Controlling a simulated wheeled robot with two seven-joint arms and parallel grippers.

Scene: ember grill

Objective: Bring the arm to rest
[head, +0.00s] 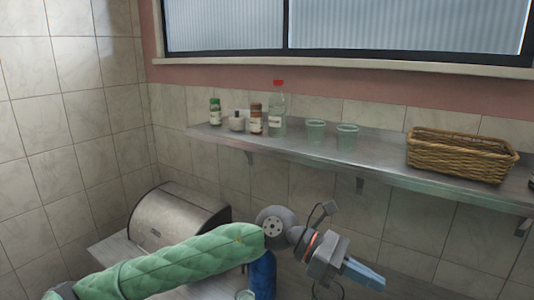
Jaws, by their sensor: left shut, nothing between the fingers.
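My left arm, in a green quilted sleeve, comes in from the lower left and reaches to the lower middle of the head view. Its gripper (362,275) points to the right and down, in front of the tiled wall and below the metal shelf. Its fingers are shut with nothing between them. It touches no object that I can see. My right gripper is not in the view.
A metal shelf (375,168) on the wall holds a wicker basket (460,155), two clear cups (315,131), a red-capped bottle (277,112) and several small jars. A steel bread box (178,218) stands at lower left. A blue object (263,276) is partly hidden behind my arm.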

